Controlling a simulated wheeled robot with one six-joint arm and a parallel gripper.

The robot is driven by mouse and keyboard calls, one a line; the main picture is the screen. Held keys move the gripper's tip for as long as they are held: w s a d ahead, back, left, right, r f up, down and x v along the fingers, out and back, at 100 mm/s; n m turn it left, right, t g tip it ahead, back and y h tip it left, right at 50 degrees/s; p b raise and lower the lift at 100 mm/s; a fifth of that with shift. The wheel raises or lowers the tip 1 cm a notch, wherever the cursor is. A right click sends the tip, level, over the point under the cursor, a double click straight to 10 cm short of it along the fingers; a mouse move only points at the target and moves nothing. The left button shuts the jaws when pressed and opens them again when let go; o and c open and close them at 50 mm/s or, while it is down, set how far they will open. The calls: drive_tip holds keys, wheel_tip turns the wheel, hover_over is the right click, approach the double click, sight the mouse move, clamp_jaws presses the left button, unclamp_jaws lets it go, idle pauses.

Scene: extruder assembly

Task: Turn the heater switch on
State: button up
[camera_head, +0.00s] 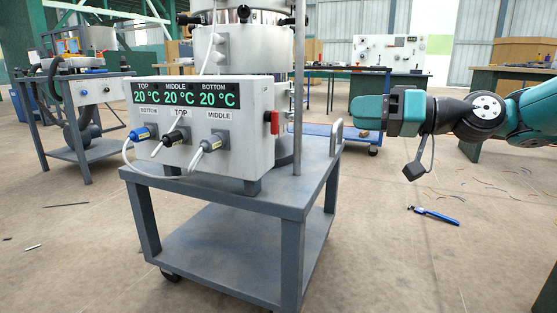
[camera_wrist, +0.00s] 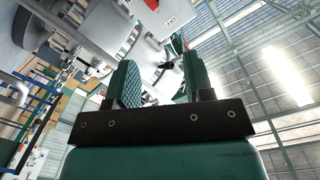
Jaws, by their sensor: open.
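The heater control box (camera_head: 205,125) is a pale box on a grey cart. Its three displays read 20 °C, labelled TOP, MIDDLE and BOTTOM. A red switch (camera_head: 274,122) sits on the box's right side; its exact lever position is too small to tell. My gripper (camera_head: 354,108) is to the right of the switch, at about its height in the picture, pointing left and apart from it. In the wrist view my gripper (camera_wrist: 160,75) shows two teal fingers spread apart with nothing held between them. A small red part shows at the top there; I cannot tell whether it is the switch.
Blue, black and grey plugs with cables sit in the box's front. A metal post (camera_head: 298,85) and the cart's handle (camera_head: 336,136) stand near the switch. A blue-handled tool (camera_head: 434,215) lies on the floor. The space between gripper and post looks clear.

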drive_tip(key=f, duration=0.2)
drive_tip(key=b, duration=0.4)
approach(278, 115)
drive_tip(key=shift+y, duration=0.3)
drive_tip(key=x, duration=0.8)
drive_tip(key=shift+w+a+f, duration=0.25)
drive_tip(key=shift+a+f, duration=0.1)
drive_tip(key=shift+w+a+r, duration=0.1)
drive_tip(key=shift+w+a, duration=0.1)
drive_tip(key=shift+a, duration=0.25)
drive_tip(key=c, duration=0.9)
